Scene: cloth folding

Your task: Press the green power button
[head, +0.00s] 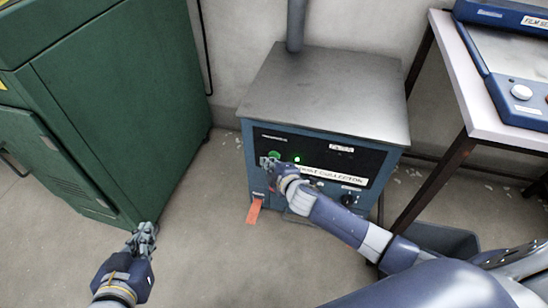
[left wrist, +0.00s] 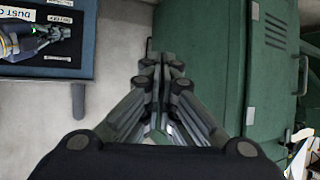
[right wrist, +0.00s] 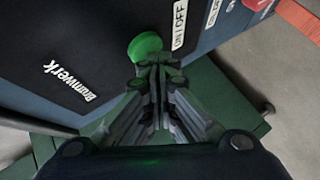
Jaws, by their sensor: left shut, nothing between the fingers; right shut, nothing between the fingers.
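The green power button (right wrist: 146,46) is on the black front panel of the dust collector (head: 325,95), beside an ON/OFF label in the right wrist view. In the head view the button (head: 274,154) shows just above my right gripper. My right gripper (head: 268,163) is shut and empty, its fingertips at the button's edge; the right wrist view (right wrist: 160,62) shows them overlapping or touching it, and I cannot tell which. My left gripper (head: 147,230) is shut and empty, low over the floor near the green cabinet. It also shows in the left wrist view (left wrist: 168,62).
A large green cabinet (head: 120,100) stands at the left. A table (head: 463,75) with a blue device (head: 510,55) is at the right. A small green light (head: 297,159) glows on the panel. An orange tag (head: 254,211) hangs below it. Floor between is clear.

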